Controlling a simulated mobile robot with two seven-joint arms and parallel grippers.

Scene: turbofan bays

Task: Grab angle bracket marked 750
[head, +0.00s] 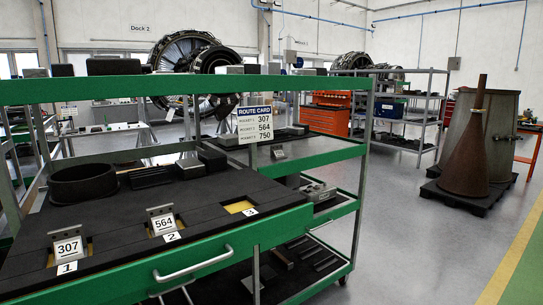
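An angle bracket marked 307 (69,247) stands in pocket 1 of the black foam tray (130,205), and one marked 564 (162,222) stands in pocket 2. Pocket 3 (240,207) is empty and shows its yellow floor. A small grey angle bracket (278,153) stands on the shelf of the cart behind, below the route card; its marking is too small to read. No bracket readable as 750 shows. Neither of my grippers is in view.
A route card (255,124) lists 307, 564 and 750. A black ring (83,187) and dark blocks (212,161) sit at the tray's back. The green cart (200,262) has a front handle. Open floor (400,240) lies right of it; a brown cone (468,150) stands beyond.

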